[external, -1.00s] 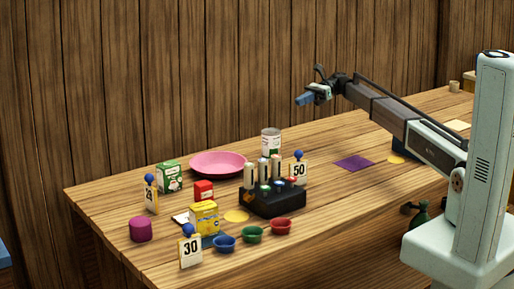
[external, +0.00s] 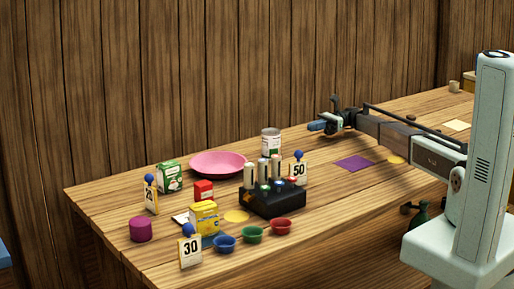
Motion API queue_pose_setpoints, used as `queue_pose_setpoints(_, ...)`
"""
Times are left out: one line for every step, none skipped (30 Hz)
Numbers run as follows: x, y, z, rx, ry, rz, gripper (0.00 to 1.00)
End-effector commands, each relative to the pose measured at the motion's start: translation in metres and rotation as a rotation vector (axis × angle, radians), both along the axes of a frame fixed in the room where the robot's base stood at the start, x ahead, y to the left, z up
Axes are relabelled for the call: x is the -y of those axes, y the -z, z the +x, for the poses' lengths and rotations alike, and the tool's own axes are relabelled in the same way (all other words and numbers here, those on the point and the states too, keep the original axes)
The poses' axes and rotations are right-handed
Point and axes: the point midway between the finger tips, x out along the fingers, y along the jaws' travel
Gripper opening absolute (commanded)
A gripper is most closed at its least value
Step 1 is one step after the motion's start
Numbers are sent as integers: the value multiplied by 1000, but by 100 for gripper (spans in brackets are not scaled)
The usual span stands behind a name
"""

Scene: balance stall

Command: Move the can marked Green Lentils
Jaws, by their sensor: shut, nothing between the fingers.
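A can (external: 270,144) with a silver top and a white and green label stands upright on the table, behind the black rack and right of the pink plate. Its label is too small to read, and its lower part is partly hidden by the rack's vials. My gripper (external: 312,126) is shut and empty, above the table to the right of the can and apart from it.
A black rack (external: 272,203) with several vials and a "50" sign (external: 299,173) stand in front of the can. The pink plate (external: 218,156) is to its left. Boxes and small bowls fill the left front. A purple square (external: 354,163) lies on clear table at right.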

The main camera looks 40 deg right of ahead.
Motion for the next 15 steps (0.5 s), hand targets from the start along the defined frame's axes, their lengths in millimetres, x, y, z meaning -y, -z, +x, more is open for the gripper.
queue_pose_setpoints(0,6,0,0,0,0,0)
queue_pose_setpoints(0,8,0,0,0,0,0)
queue_pose_setpoints(-1,10,0,1,0,-1,0)
queue_pose_setpoints(-1,12,0,1,0,-1,0)
queue_pose_setpoints(-2,12,0,1,0,-1,0)
queue_pose_setpoints(-5,13,0,1,-1,-1,0)
queue_pose_setpoints(-7,13,0,1,-1,-1,0)
queue_pose_setpoints(-10,13,0,1,-1,-1,0)
queue_pose_setpoints(-14,13,-1,1,-2,-1,0)
queue_pose_setpoints(-18,13,-1,1,-3,-1,0)
queue_pose_setpoints(-22,13,-1,1,-3,0,0)
queue_pose_setpoints(-28,13,-1,1,-2,0,0)
queue_pose_setpoints(-33,13,-1,1,-2,0,0)
queue_pose_setpoints(-38,13,-1,1,-2,0,0)
queue_pose_setpoints(-46,13,-1,1,-3,0,0)
